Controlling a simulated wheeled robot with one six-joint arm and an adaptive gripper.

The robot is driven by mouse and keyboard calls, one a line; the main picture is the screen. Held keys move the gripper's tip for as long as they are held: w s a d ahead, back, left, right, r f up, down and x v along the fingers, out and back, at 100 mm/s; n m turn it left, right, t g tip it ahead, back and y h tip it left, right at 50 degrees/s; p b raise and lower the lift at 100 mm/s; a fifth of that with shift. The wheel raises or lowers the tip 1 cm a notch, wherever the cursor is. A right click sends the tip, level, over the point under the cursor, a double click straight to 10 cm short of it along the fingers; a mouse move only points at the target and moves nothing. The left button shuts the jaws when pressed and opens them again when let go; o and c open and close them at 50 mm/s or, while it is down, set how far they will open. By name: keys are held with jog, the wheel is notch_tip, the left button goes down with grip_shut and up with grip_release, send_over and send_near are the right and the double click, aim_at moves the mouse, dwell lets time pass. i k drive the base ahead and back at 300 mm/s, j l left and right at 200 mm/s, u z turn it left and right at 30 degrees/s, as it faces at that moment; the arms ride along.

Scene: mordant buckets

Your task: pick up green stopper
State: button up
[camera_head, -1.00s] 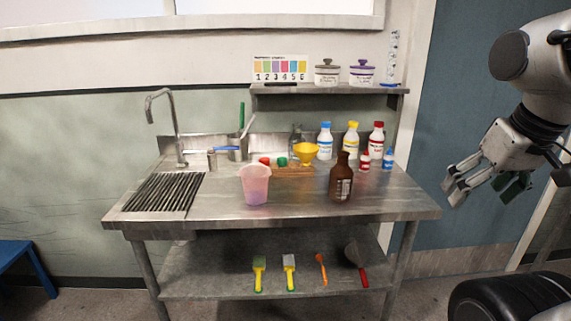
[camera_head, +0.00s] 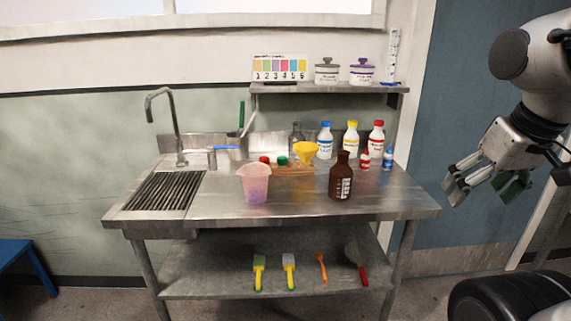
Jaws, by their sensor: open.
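The green stopper (camera_head: 282,160) is small and sits on a low brown wooden block (camera_head: 292,171) toward the back middle of the steel table. A red stopper (camera_head: 264,160) is just left of it, and a yellow funnel (camera_head: 306,152) is just right of it. My gripper (camera_head: 478,196) hangs in the air to the right of the table, well apart from the stopper. Its fingers are spread and hold nothing.
On the steel table (camera_head: 400,205) stand a pink pitcher (camera_head: 255,185) and a brown bottle (camera_head: 341,178) in front of the block. Several capped bottles stand at back right, a sink with faucet (camera_head: 178,130) at left. Brushes lie on the lower shelf (camera_head: 220,280).

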aim_at(282, 161)
jog(key=i+j+z, duration=0.35)
jog(key=i+j, duration=0.15)
jog(key=j, duration=0.2)
jog(key=i+j+z, duration=0.2)
jog(key=j, duration=0.15)
